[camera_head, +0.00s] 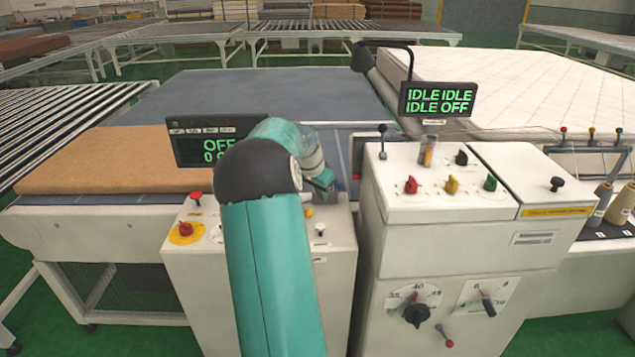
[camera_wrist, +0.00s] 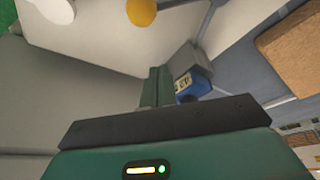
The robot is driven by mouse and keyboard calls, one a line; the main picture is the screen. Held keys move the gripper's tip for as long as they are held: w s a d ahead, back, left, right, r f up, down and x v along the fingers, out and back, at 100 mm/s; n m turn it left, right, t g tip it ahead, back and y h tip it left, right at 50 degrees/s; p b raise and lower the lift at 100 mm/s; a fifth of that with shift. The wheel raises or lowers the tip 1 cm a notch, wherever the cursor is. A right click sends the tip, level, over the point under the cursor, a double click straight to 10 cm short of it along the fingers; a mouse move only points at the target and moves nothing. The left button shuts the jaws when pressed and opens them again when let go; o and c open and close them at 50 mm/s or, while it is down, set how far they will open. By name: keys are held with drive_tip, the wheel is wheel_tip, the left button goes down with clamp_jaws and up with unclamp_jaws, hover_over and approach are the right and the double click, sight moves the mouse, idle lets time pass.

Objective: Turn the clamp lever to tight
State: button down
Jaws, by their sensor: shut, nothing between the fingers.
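I cannot tell for sure which lever is the clamp lever. An upright lever with a black knob (camera_head: 383,130) stands at the left edge of the white control cabinet (camera_head: 430,208). A lever with a red knob (camera_head: 449,343) sits low on that cabinet's front. My gripper (camera_head: 322,184) is above the right part of the lower left cabinet, left of the black-knobbed lever and apart from it. In the wrist view my gripper (camera_wrist: 152,85) has its green fingers together and empty. A blue part with a small label (camera_wrist: 192,84) shows beside the fingers.
The lower cabinet carries a yellow-ringed red button (camera_head: 186,232) and small knobs. Red, yellow and green knobs (camera_head: 451,185) top the right cabinet. Two displays (camera_head: 437,99) stand above. A brown pad (camera_head: 105,160) and a white quilted mattress (camera_head: 520,85) lie behind.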

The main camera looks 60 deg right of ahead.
drive_tip(key=shift+w+a+f, duration=0.15)
drive_tip(key=shift+w+a, duration=0.05)
drive_tip(key=shift+a, duration=0.45)
drive_tip(key=shift+w+a+f, duration=0.15)
drive_tip(key=shift+a+f, duration=0.05)
drive_tip(key=shift+a, duration=0.4)
drive_tip(key=shift+w+a+f, duration=0.15)
drive_tip(key=shift+w+a, duration=0.05)
drive_tip(key=shift+a, duration=0.45)
drive_tip(key=shift+d, duration=0.1)
drive_tip(key=shift+w, duration=0.15)
